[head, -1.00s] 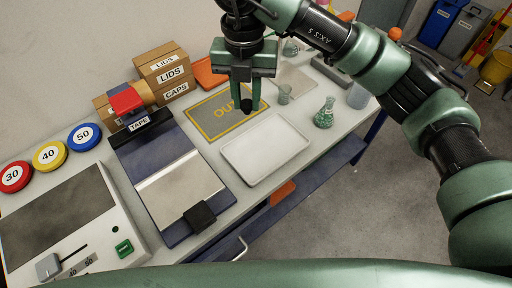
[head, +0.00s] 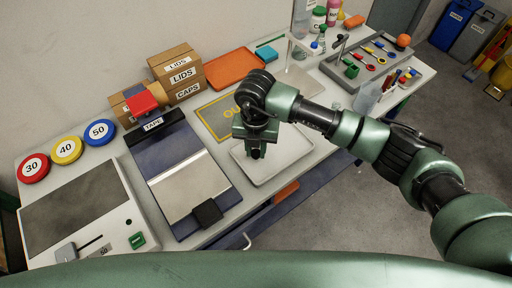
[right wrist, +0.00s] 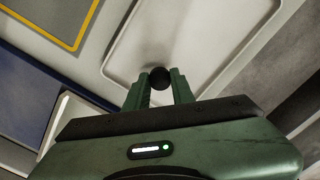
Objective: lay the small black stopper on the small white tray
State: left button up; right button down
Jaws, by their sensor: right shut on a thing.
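The small white tray (head: 292,160) lies on the bench in the middle of the head view. My right gripper (head: 256,153) is over its left part, pointing down. In the right wrist view the right gripper (right wrist: 160,88) is shut on the small black stopper (right wrist: 159,77), with the tray (right wrist: 205,35) beneath and beyond it. A soft shadow lies on the tray close to the stopper. Whether the stopper touches the tray I cannot tell. In the head view the stopper is mostly hidden by the fingers. My left gripper is not in view.
A tape dispenser board (head: 185,180) stands left of the tray. A mat with yellow border (head: 215,115) lies behind it. Boxes (head: 178,72), an orange tray (head: 232,68) and a grey tool tray (head: 372,62) stand farther back. The tray's right part is clear.

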jog(key=shift+f, duration=0.3)
jog(key=shift+f, duration=0.2)
jog(key=c, duration=1.2)
grip_release()
jog(key=shift+r, duration=0.1)
